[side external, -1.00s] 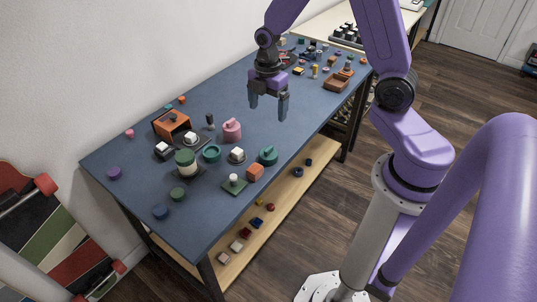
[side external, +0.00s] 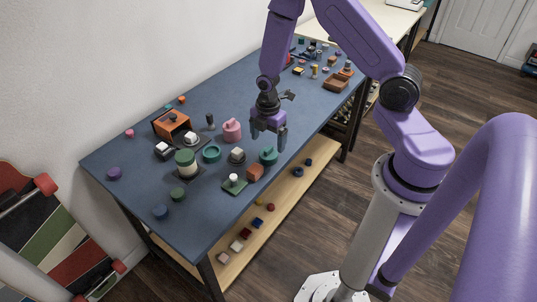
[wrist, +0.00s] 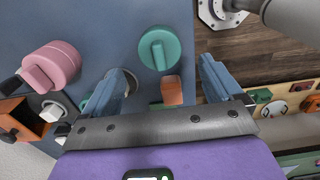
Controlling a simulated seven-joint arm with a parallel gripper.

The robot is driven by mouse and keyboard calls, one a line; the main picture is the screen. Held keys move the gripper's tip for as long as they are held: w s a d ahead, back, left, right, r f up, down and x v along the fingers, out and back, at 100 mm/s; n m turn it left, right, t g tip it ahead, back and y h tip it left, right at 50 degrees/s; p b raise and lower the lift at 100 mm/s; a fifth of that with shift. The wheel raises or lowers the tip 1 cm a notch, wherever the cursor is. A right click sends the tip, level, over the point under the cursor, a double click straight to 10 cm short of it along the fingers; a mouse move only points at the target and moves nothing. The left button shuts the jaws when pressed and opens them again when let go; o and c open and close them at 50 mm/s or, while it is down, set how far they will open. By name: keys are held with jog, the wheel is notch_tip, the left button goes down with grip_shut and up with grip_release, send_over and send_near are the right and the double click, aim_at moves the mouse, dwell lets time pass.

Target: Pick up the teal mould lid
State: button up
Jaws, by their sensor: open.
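The teal mould lid (side external: 268,157) is a round disc with a raised bar grip on top, lying on the blue tabletop near its front edge. It also shows in the wrist view (wrist: 160,48), ahead of the fingertips and roughly between their lines. My gripper (side external: 268,143) is open, fingers down, just above and behind the lid in the side external view. In the wrist view my gripper (wrist: 163,70) has nothing between its fingers. I cannot tell the exact height of the fingertips over the lid.
An orange block (side external: 255,172) sits close beside the lid. A pink lidded piece (side external: 232,130), a teal ring (side external: 211,154) and a white-topped piece (side external: 237,155) stand to the left. The front table edge is close on the right.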

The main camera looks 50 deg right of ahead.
aim_at(269, 148)
jog(key=shift+d+f, duration=0.15)
jog(key=shift+f, duration=2.45)
jog(key=c, duration=1.1)
